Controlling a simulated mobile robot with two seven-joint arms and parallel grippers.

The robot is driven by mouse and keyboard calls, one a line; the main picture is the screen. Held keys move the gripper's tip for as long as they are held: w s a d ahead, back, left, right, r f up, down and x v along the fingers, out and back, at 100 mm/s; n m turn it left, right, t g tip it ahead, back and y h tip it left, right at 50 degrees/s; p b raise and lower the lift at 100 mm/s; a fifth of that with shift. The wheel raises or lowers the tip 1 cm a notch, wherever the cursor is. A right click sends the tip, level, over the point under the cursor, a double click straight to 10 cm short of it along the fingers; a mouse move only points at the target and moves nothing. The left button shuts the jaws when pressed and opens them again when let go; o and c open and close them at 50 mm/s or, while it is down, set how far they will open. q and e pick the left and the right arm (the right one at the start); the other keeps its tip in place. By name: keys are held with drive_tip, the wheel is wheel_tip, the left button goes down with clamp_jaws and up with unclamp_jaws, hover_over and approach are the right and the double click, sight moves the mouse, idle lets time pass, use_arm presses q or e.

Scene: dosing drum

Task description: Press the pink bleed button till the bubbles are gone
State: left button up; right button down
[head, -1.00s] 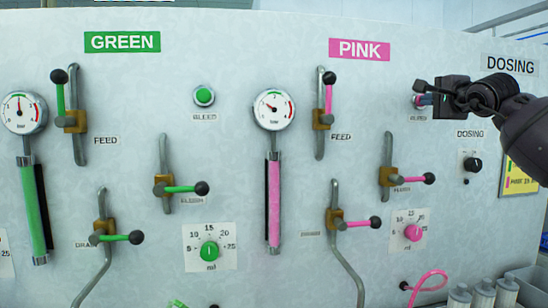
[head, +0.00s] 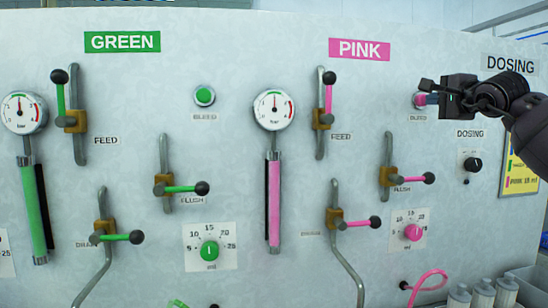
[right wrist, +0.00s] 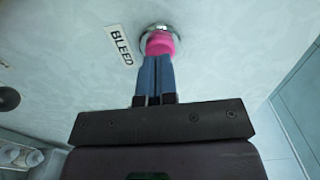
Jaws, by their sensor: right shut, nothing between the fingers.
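The pink bleed button (head: 420,100) sits in a metal ring at the upper right of the panel, above its BLEED label. My right gripper (head: 431,99) is shut and empty, its fingertips at the button's face. In the right wrist view the shut fingers (right wrist: 155,62) meet the pink button (right wrist: 160,44) and seem to touch it; how far it is pushed in I cannot tell. The pink sight tube (head: 274,200) hangs below the pink gauge (head: 274,109), whose needle points about straight up. I make out no bubbles in the tube at this size. My left gripper is not in view.
Pink levers stand near my right arm: feed (head: 328,95), flush (head: 410,179) and drain (head: 358,223). A pink dial (head: 413,232) and a black dosing knob (head: 473,164) are lower. Green controls, including a green bleed button (head: 205,96), fill the left side.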

drive_tip(key=s, duration=0.8)
drive_tip(key=shift+d+b, duration=0.3)
drive_tip(key=shift+b, duration=0.05)
idle(0.3)
